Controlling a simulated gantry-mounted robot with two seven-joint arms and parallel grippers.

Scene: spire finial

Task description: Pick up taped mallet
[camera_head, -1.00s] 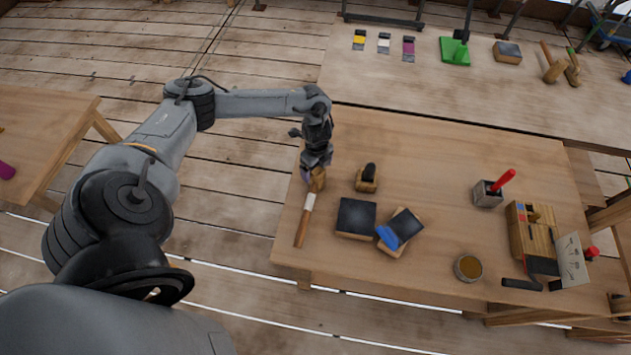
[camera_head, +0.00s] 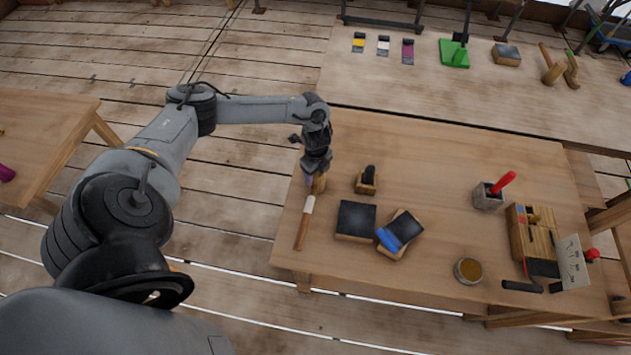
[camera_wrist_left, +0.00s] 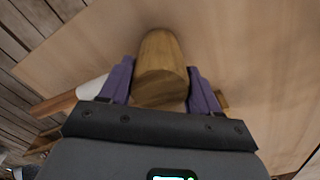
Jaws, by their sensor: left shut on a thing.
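The taped mallet (camera_head: 304,223) is at the left end of the wooden table, its brown handle with a white taped band pointing toward the table's front edge. My left gripper (camera_head: 313,180) reaches down over its wooden head. In the left wrist view the rounded wooden mallet head (camera_wrist_left: 160,62) sits between the two purple fingers of my left gripper (camera_wrist_left: 160,85), which are shut on it. The white tape (camera_wrist_left: 92,88) and brown handle show at the left there. Whether the mallet touches the table is hard to tell. My right gripper is not in view.
Right of the mallet are a small wooden block with a black knob (camera_head: 366,181), a dark-topped block (camera_head: 356,220) and another block with a blue item (camera_head: 391,238). A round tin (camera_head: 467,270), a cup with a red handle (camera_head: 488,195) and a wooden box (camera_head: 532,238) stand further right.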

